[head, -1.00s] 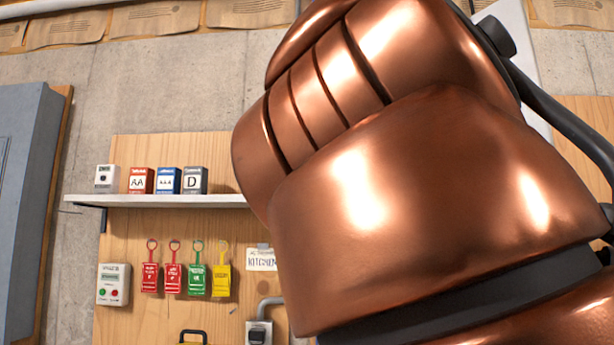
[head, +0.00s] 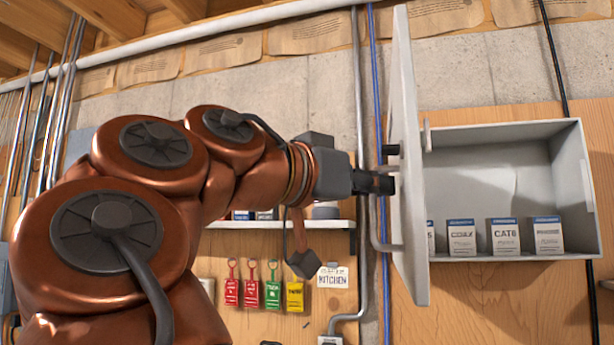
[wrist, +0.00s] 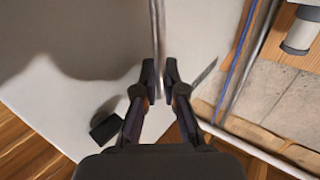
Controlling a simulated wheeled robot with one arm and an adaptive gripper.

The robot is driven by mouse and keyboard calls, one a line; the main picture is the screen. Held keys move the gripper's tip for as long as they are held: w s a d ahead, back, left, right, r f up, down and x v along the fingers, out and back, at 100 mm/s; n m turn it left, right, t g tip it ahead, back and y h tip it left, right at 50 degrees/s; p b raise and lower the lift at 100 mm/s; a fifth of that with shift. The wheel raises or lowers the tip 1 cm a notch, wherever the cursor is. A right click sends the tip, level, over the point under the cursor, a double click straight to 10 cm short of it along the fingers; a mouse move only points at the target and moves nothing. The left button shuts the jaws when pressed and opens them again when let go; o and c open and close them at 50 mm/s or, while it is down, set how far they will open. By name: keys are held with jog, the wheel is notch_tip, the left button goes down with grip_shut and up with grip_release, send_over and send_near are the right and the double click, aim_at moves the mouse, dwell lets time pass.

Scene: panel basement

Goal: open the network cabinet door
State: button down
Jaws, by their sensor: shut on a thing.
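The network cabinet (head: 583,190) is light grey and mounted on the wood panel at the right of the head view. Its door (head: 408,150) stands swung well out from the box, seen nearly edge-on, so the inside shows. My gripper (head: 388,184) is at the outer face of the door, left of the open box. In the wrist view, my gripper (wrist: 159,78) has its fingers closed around the thin upright handle bar (wrist: 157,30) on the pale door (wrist: 80,40). The handle's lower bend (head: 380,246) shows below the gripper in the head view.
Small boxes (head: 504,236) stand on the cabinet floor. Left of the door run a grey conduit (head: 359,120) and a blue cable (head: 377,90). A shelf (head: 330,224) and coloured tags (head: 273,290) are behind and below my arm.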

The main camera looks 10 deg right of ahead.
jog(key=shift+w+a, duration=0.1)
jog(key=shift+a, duration=0.15)
jog(key=c, duration=1.2)
grip_release()
jog(key=shift+c, duration=0.2)
jog(key=shift+s+a+r, duration=0.1)
jog(key=shift+s+a, duration=0.2)
jog(key=shift+s, duration=0.05)
jog(key=shift+a, duration=0.1)
jog(key=shift+v, duration=1.15)
